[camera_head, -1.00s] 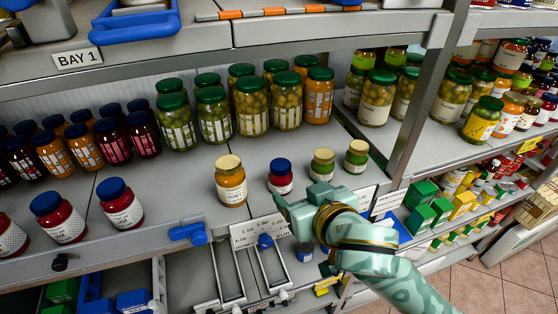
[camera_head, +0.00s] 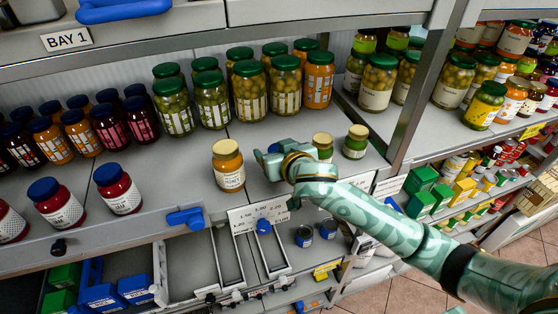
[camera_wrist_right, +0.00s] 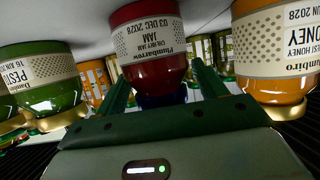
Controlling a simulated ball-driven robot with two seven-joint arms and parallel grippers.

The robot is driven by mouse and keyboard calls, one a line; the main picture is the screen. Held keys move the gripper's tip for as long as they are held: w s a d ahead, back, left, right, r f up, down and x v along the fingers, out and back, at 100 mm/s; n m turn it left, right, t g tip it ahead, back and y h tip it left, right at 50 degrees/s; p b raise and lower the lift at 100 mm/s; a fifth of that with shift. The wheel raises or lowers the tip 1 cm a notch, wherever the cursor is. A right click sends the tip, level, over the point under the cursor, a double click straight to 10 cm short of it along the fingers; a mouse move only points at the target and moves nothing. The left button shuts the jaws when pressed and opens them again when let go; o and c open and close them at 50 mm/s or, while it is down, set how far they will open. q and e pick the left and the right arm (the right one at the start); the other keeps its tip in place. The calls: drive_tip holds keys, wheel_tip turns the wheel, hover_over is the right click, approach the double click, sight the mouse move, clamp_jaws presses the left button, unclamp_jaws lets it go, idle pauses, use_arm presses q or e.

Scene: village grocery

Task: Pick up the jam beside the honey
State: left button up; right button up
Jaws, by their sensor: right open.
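The jam jar (camera_wrist_right: 150,55), dark red with a cream label reading "Cherry Jam", appears upside down in the right wrist view, between the two green fingers of my right gripper (camera_head: 268,163). The fingers are open on either side of it; I cannot tell whether they touch it. In the head view my gripper hides most of this jar. The honey jar (camera_head: 228,166), amber with a gold lid, stands just left of the gripper. It also shows at the right of the wrist view (camera_wrist_right: 278,55). My left gripper is not in view.
A green pesto jar (camera_wrist_right: 38,85) stands on the jam's other side; two green jars with gold lids (camera_head: 355,142) show right of my gripper. Taller olive jars (camera_head: 285,88) line the back. Red jars with blue lids (camera_head: 118,190) stand left. The upper shelf edge (camera_head: 200,50) overhangs.

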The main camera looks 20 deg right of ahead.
drive_tip(key=shift+w+a+f, duration=0.1)
drive_tip(key=shift+w+f, duration=0.1)
drive_tip(key=shift+w, duration=0.2)
drive_tip(key=shift+s, duration=0.15)
drive_tip(key=c, duration=0.4)
drive_tip(key=shift+r, duration=0.1)
drive_tip(key=c, duration=0.9)
